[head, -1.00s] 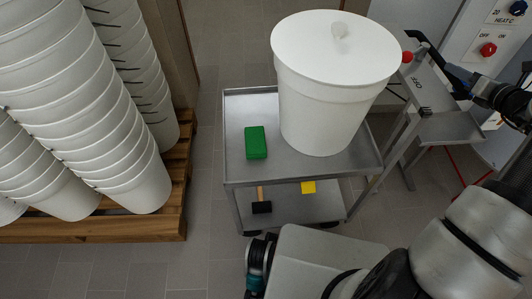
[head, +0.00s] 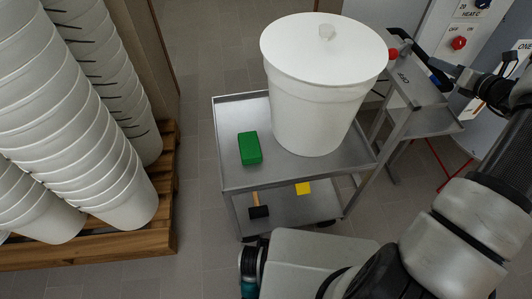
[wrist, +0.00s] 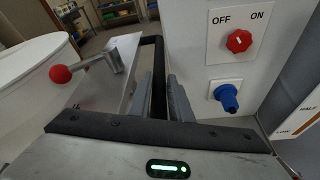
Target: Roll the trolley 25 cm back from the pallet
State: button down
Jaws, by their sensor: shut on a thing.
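The trolley (head: 228,172) is a grey metal cart with two shelves, standing to the right of the wooden pallet (head: 165,215) with a strip of floor between them. A white lidded tub (head: 310,115) and a green box (head: 250,149) stand on its top shelf. A mallet (head: 258,212) and a yellow block (head: 302,188) lie on the lower shelf. My gripper (head: 442,78) is at the trolley's black handle at its right end. In the wrist view my gripper (wrist: 163,102) has its fingers on both sides of the black handle bar (wrist: 158,75), shut on it.
Tall stacks of white buckets (head: 75,130) stand on the pallet. A wall panel with a red knob (wrist: 239,41) and a blue knob (wrist: 228,97) is close to my gripper's right. A red-ended lever (wrist: 61,74) sticks out on its left. Floor behind the trolley (head: 215,50) is clear.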

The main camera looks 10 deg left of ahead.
aim_at(443, 76)
jog(key=shift+d+r, duration=0.25)
jog(key=c, duration=1.5)
grip_release()
jog(key=shift+s+r, duration=0.1)
jog(key=shift+s, duration=0.1)
jog(key=shift+c, duration=0.2)
jog(key=shift+o, duration=1.2)
jog(key=shift+n+g+h, duration=0.4)
jog(key=shift+n, duration=0.2)
jog(key=f, duration=0.1)
jog(key=s+f, duration=0.1)
jog(key=d+f, duration=0.1)
jog(key=shift+s+f, duration=0.15)
jog(key=shift+f, duration=0.25)
jog(key=o, duration=0.3)
jog(key=shift+d, duration=0.1)
jog(key=o, duration=1)
jog(key=shift+r, duration=0.25)
jog(key=shift+r+p+v, duration=0.25)
jog(key=shift+p+v, duration=0.5)
jog(key=shift+v, duration=2.1)
